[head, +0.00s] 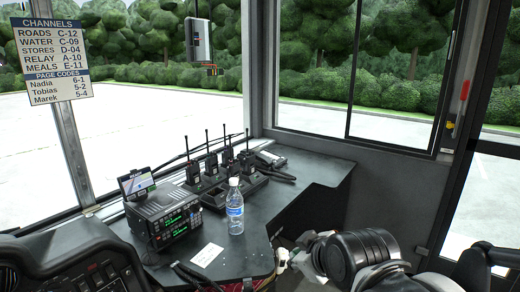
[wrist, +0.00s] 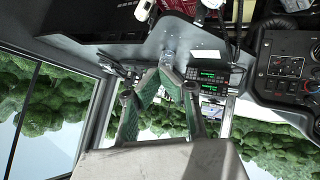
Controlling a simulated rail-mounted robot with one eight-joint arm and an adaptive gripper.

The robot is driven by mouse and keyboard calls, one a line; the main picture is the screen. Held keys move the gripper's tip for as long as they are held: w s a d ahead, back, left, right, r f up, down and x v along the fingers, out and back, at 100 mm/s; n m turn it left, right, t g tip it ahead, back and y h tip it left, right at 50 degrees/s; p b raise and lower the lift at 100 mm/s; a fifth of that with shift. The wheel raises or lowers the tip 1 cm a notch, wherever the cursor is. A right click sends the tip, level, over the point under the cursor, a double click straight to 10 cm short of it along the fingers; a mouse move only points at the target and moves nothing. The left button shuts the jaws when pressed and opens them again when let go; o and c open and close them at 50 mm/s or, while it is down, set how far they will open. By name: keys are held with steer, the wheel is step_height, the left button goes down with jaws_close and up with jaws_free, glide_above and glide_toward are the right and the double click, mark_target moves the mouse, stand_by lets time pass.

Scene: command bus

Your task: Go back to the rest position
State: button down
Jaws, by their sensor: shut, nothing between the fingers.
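My gripper (wrist: 163,72) shows in the wrist view, its green-padded fingers brought together with nothing between them. The wrist view is upside down, with the desk at the top and trees below. Beyond the fingertips stands a clear water bottle (wrist: 168,56); it looks apart from them, though the gap is hard to judge. In the head view my arm is at the lower right, beside the front edge of the dark desk (head: 262,222). The fingers cannot be made out clearly there.
On the desk are the upright bottle (head: 235,207), a radio unit (head: 165,218) with a small screen (head: 136,184), several handheld radios (head: 210,166) in chargers and a white card (head: 207,254). A dashboard (head: 80,262) is at lower left. A device (head: 198,42) hangs by the window.

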steer(key=s+d+m+g+h, duration=0.2)
steer(key=s+d+m, duration=0.7)
steer(key=s+d, duration=0.2)
steer(key=shift+s+d+f+h, duration=0.15)
steer(key=shift+d+f+h, duration=0.2)
steer(key=shift+d, duration=0.1)
stand_by(1.7)
